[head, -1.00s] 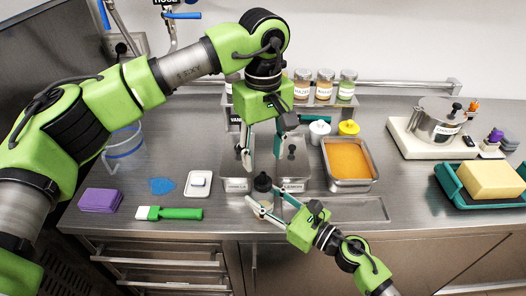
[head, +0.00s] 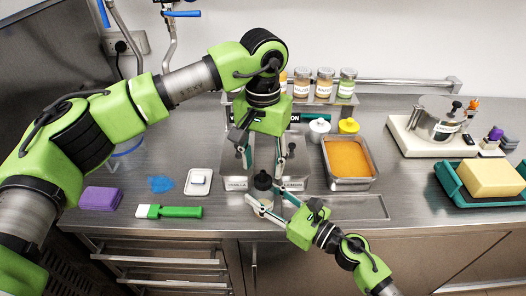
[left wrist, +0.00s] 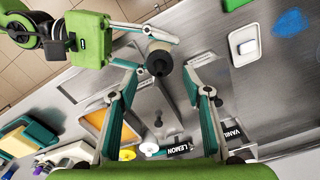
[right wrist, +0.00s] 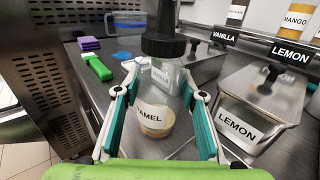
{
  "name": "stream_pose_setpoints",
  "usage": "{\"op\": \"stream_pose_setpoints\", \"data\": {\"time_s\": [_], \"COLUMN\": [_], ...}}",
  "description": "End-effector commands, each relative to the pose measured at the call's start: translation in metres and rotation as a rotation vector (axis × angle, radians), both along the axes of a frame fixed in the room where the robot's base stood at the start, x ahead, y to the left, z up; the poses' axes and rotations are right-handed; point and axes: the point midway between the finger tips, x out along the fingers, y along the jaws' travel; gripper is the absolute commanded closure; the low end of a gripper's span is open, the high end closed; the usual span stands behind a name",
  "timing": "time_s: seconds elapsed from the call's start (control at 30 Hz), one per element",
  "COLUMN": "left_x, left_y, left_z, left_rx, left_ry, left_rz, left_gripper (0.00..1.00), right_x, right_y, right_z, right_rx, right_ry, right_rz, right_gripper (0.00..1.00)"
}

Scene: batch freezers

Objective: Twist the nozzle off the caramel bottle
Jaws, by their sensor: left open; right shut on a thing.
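The caramel bottle (right wrist: 152,117) stands upright near the front edge of the counter, its label partly read as "AMEL". Its black nozzle (right wrist: 163,40) is on top; in the head view the nozzle (head: 263,181) shows between my left fingers. My right gripper (head: 264,203) is shut on the bottle's body from the front right, one finger on each side. My left gripper (head: 266,172) points down over the bottle and is open. In the left wrist view, the nozzle (left wrist: 159,64) lies between its fingertips, with a gap on each side.
Behind the bottle are steel lidded tubs, one marked lemon (right wrist: 262,105). An orange-filled pan (head: 349,158) stands to their right. A white dish (head: 199,182), green brush (head: 176,212) and purple cloth (head: 101,200) lie left. The counter's front edge is close to the bottle.

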Motion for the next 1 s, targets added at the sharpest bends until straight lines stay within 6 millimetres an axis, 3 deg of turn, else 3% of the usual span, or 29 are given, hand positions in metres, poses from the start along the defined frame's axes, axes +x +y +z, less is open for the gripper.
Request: {"op": "stream_pose_setpoints", "data": {"time_s": [0.1, 0.3, 0.67, 0.8, 1.0], "left_x": [-0.001, 0.000, 0.000, 0.000, 0.000], "left_y": [0.000, 0.000, 0.000, 0.000, 0.000], "left_z": [-0.020, -0.041, -0.046, -0.045, -0.045], "left_rx": [0.001, 0.000, 0.000, 0.000, 0.000], "left_ry": [0.003, 0.001, 0.000, 0.000, 0.000], "left_rz": [0.001, 0.001, 0.002, 0.002, 0.006], "left_gripper": [0.55, 0.55, 0.55, 0.92, 0.95], "right_x": [0.000, 0.000, 0.000, 0.000, 0.000], "right_y": [0.000, 0.000, 0.000, 0.000, 0.000], "right_z": [-0.001, -0.001, -0.001, -0.001, -0.001], "right_rx": [-0.002, -0.002, -0.002, -0.002, -0.002], "right_ry": [0.001, 0.001, 0.001, 0.001, 0.001], "right_rz": [0.000, 0.000, 0.000, 0.000, 0.000], "right_gripper": [1.00, 1.00, 1.00, 1.00, 1.00]}}
